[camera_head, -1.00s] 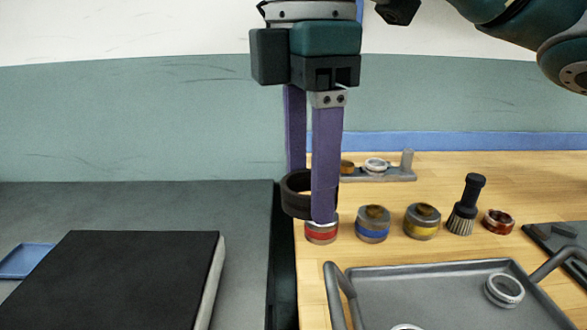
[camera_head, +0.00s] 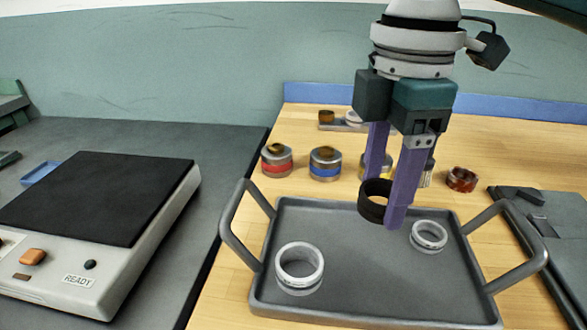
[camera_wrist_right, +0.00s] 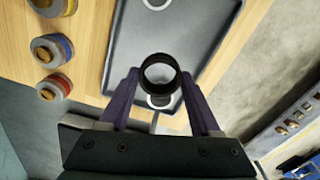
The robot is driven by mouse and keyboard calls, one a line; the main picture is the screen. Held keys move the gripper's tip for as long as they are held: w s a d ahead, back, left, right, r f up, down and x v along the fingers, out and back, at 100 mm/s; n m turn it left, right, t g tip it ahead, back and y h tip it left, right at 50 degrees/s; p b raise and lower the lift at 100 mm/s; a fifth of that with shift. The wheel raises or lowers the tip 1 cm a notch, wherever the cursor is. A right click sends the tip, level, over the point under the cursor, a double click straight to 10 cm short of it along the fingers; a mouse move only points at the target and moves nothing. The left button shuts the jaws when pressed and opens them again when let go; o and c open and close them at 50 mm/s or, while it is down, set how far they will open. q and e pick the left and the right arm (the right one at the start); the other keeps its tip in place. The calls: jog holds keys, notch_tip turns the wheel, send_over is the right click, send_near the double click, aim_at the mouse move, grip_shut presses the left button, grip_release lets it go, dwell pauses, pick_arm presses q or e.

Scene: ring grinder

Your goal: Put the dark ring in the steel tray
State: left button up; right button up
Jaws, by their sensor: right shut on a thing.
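The dark ring (camera_head: 374,202) is held between the purple fingers of my right gripper (camera_head: 386,212), above the back part of the steel tray (camera_head: 350,262). In the right wrist view the dark ring (camera_wrist_right: 160,73) sits between the fingertips of my right gripper (camera_wrist_right: 160,85), with the grey tray (camera_wrist_right: 195,25) below it. Two light steel rings lie in the tray: one at the front left (camera_head: 299,267) and one at the right (camera_head: 429,236). My left gripper is not in view.
The tray has raised handles at the left (camera_head: 232,235) and right (camera_head: 520,240). A machine with a black top (camera_head: 100,195) is at the left. The tray's middle is clear.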

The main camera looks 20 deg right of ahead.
aim_at(367, 260)
notch_tip(367, 260, down, 9)
jog(key=shift+r+b, duration=0.15)
jog(key=shift+b, duration=0.45)
jog(key=o, duration=1.5)
jog(key=shift+c, duration=0.2)
notch_tip(367, 260, up, 12)
jog(key=p, duration=0.2)
